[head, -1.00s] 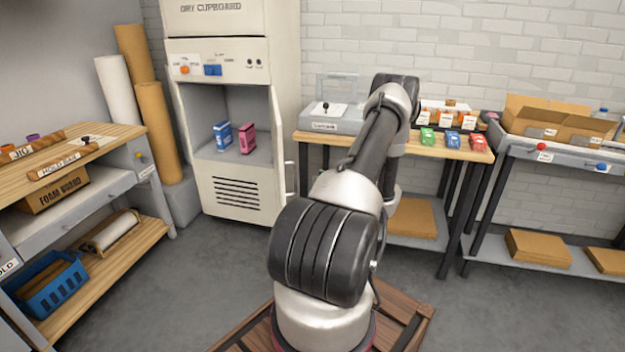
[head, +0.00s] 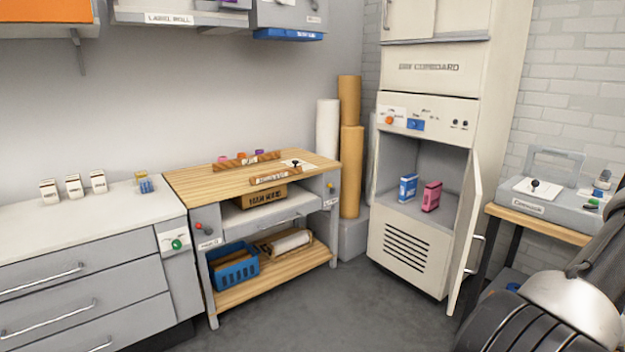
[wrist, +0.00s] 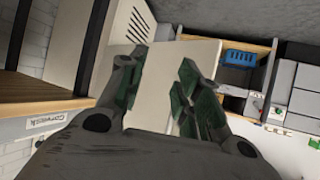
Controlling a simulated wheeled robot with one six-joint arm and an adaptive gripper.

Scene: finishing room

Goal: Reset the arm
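My gripper (wrist: 158,98) shows in the wrist view with its two dark, green-padded fingers spread apart. The gap between them is empty. Behind the fingers is the pale open door (wrist: 178,80) of the dry cupboard; how far it is from the fingertips I cannot tell. In the head view only part of my arm shows at the lower right edge, and my gripper is outside that picture. The dry cupboard (head: 408,250) stands at centre right with its door (head: 470,235) swung open. A blue box (head: 408,187) and a pink box (head: 431,196) stand inside.
A wooden-topped bench (head: 222,182) with a blue basket (head: 233,268) on its lower shelf stands left of the cupboard. A white drawer counter (head: 90,225) is at far left. A side table (head: 540,224) stands right of the cupboard. The grey floor (head: 350,305) between is clear.

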